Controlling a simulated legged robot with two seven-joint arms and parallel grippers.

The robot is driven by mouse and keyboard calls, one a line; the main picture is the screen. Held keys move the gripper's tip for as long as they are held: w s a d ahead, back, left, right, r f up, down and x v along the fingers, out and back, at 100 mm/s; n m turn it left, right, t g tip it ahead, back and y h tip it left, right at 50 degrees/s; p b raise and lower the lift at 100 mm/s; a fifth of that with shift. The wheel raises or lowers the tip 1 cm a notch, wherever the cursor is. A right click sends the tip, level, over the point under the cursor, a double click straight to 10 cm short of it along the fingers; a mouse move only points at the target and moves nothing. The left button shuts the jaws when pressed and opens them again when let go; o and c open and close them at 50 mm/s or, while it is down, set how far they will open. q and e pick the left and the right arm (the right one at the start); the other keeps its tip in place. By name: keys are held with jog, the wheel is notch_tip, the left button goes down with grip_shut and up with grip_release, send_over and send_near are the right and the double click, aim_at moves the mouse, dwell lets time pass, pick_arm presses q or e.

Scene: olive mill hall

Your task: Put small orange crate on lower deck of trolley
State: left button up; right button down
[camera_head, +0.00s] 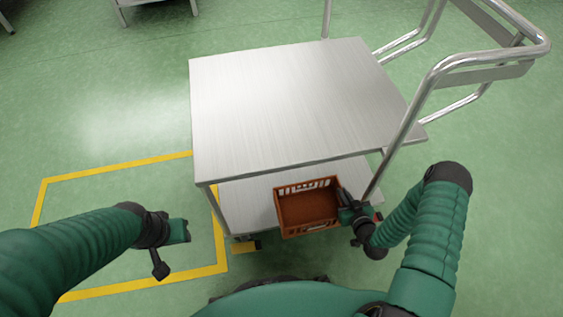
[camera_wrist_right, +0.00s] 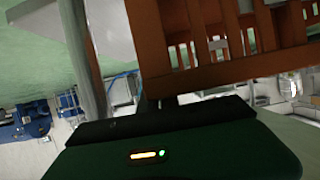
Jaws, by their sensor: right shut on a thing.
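The small orange crate (camera_head: 307,208) is empty and sits at the front edge of the trolley's lower deck (camera_head: 243,203), partly over it in the head view. I cannot tell whether it rests on the deck or hangs just above it. My right gripper (camera_head: 349,211) is shut on the crate's right side. In the right wrist view the crate's slatted wall (camera_wrist_right: 215,45) fills the upper right, close to the gripper (camera_wrist_right: 155,120). My left gripper (camera_head: 172,245) is empty, left of the trolley; its jaws look spread. The upper deck (camera_head: 290,100) hides the back of the lower deck.
The trolley's tubular push handle (camera_head: 430,75) rises at the right, close to my right arm. A yellow floor marking (camera_head: 120,165) lies left of the trolley. The upper deck is bare. Green floor is open at the left and back.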

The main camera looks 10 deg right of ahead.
jog(key=w+a+f+b, duration=0.1)
jog(key=w+a+b, duration=0.1)
jog(key=w+b, duration=0.1)
jog(key=w+a+f+b, duration=0.2)
jog(key=w+a+b, duration=0.1)
jog(key=w, duration=0.2)
jog(key=w+a+f+b, duration=0.2)
jog(key=w+a+b, duration=0.1)
jog(key=w, duration=0.2)
jog(key=shift+a+f, duration=0.1)
jog(key=shift+a, duration=0.15)
jog(key=shift+r, duration=0.2)
jog(key=shift+f, duration=0.15)
jog(key=c, duration=1.6)
grip_release()
